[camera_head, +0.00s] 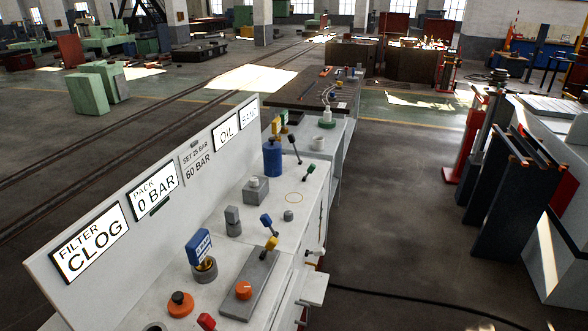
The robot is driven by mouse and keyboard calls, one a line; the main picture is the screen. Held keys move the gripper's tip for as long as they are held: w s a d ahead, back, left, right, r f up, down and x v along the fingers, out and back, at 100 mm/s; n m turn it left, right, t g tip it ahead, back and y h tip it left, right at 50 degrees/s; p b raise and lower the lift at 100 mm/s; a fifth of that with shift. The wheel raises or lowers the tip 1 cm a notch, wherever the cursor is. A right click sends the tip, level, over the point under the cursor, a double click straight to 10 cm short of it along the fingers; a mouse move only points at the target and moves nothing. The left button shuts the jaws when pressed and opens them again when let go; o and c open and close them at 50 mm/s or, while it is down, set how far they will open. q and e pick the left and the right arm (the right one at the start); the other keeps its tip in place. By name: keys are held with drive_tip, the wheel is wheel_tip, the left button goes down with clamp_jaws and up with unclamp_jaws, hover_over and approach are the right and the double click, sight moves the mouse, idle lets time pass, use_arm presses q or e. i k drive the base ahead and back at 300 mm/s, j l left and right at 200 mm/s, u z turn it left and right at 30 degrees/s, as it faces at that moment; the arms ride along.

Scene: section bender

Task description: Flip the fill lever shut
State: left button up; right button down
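Several small levers stand on the white bench top, and I cannot tell which is the fill lever. One lever has a green grip (309,170) and leans over the bench near its right edge. Another has a dark green grip (294,138) farther back. A blue-gripped lever (266,220) and a yellow-gripped lever (271,243) stand nearer, around a grey plate (257,277). A red grip (206,321) shows at the bottom edge, partly cut off. Neither of my grippers is in view.
A white panel along the bench's left side carries displays reading "FILTER CLOG" (90,243) and "PACK 0 BAR" (153,190). A blue cylinder (272,159), an orange knob (244,290) and a blue tag (200,246) stand on the bench. Floor right of the bench is open; a black cable (420,303) crosses it.

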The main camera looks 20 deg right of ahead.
sight(311, 167)
drive_tip(key=z, duration=0.85)
drive_tip(key=i+l+u, duration=0.15)
drive_tip(key=i+l, duration=1.65)
drive_tip(key=l, duration=0.15)
